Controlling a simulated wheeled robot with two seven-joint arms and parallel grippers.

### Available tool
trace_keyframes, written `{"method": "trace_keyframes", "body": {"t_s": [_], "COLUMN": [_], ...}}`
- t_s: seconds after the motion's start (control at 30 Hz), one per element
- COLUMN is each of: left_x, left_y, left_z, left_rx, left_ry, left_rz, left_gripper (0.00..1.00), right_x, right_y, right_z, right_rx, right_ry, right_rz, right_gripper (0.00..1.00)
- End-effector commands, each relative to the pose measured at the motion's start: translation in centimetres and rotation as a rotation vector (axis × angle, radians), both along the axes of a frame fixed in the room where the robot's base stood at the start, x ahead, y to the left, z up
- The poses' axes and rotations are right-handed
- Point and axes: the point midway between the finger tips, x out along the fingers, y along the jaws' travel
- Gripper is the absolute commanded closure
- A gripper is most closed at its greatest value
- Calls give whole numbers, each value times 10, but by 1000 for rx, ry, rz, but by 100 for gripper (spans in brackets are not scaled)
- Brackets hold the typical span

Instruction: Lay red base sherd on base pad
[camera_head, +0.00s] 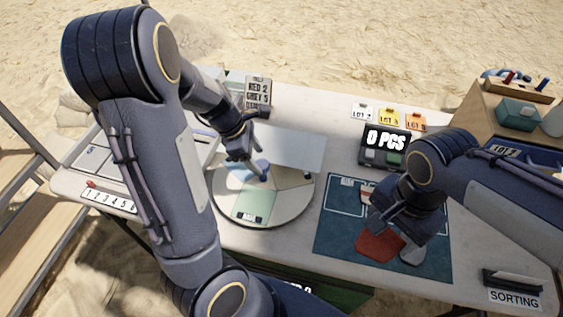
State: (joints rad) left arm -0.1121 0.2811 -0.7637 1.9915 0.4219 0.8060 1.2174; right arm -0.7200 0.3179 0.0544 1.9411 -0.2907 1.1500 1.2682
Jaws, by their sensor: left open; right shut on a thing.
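The red sherd (378,248) is at the front of the dark blue mat (335,238), under my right gripper (382,226). My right gripper is shut on it, though the fingertips are partly hidden by the hand. I cannot tell whether the sherd touches the mat. A round turntable (292,213) to the left carries coloured pads. Its front green pad (253,203) bears a small label too small to read surely; I cannot tell for certain which is the base pad. My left gripper (255,171) is open over the back of the turntable, near a blue piece.
A pale grey sherd (412,255) lies just right of the red one. A black counter reading 0 PCS (388,140) and lot cards (389,117) stand behind the mat. A SORTING sign (515,299) stands at the front right.

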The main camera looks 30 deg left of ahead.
Motion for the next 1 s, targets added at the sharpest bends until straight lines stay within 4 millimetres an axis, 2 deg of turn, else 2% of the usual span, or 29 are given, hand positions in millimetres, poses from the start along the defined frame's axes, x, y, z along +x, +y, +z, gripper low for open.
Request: {"method": "trace_keyframes", "body": {"t_s": [0.03,0.2,0.53,1.0], "left_x": [1,4,5,5], "left_y": [-3,-8,-8,-8], "left_z": [-9,-21,-22,-22], "left_rx": [-1,-1,-1,-1], "left_ry": [4,1,0,0], "left_rz": [-1,-2,-1,-1], "left_gripper": [41,41,41,100], "right_x": [0,0,0,0], "right_y": [0,0,0,0], "right_z": [-4,-7,-7,-7], "right_rx": [1,1,1,1], "right_ry": [0,0,0,0], "right_rz": [0,0,0,1], "right_gripper": [56,56,56,56]}}
